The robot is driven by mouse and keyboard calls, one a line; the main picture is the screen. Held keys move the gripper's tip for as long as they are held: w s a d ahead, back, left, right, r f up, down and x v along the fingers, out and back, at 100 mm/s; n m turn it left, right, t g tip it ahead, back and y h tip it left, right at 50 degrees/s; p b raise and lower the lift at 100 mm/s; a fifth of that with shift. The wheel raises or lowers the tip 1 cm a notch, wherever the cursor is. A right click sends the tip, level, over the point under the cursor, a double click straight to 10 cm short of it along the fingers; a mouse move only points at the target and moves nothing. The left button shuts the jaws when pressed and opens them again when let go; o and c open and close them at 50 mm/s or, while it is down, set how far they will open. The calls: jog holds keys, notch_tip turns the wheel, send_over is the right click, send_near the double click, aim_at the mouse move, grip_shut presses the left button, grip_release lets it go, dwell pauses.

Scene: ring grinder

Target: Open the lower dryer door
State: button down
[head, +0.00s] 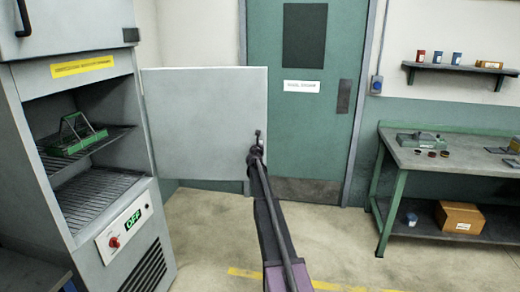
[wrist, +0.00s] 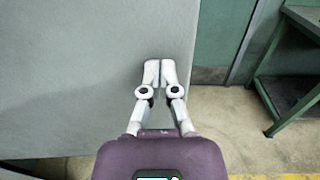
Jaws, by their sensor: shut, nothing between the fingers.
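The lower dryer door (head: 198,120) is a pale grey panel. It stands swung wide open to the right of the dryer (head: 30,130), and the lower chamber shows its wire shelves. My gripper (head: 257,136) is at the door's free edge in the head view, with the fingers together. In the wrist view the door panel (wrist: 80,70) fills the left side, and my gripper (wrist: 160,72) is shut in front of it near its right edge. Nothing shows between the fingers. I cannot tell whether the fingertips touch the door. The lower door's handle is not visible.
A green-handled carrier (head: 78,138) sits on the upper shelf inside the dryer. The upper dryer door (head: 60,25) is shut. A green room door (head: 300,110) is behind the open panel. A workbench (head: 450,165) stands at the right. The floor between is clear.

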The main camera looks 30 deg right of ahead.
jog(key=shift+x, duration=0.9)
jog(key=shift+a, duration=0.2)
jog(key=s+d+v, duration=0.1)
jog(key=v, duration=1.3)
jog(key=shift+d, duration=0.3)
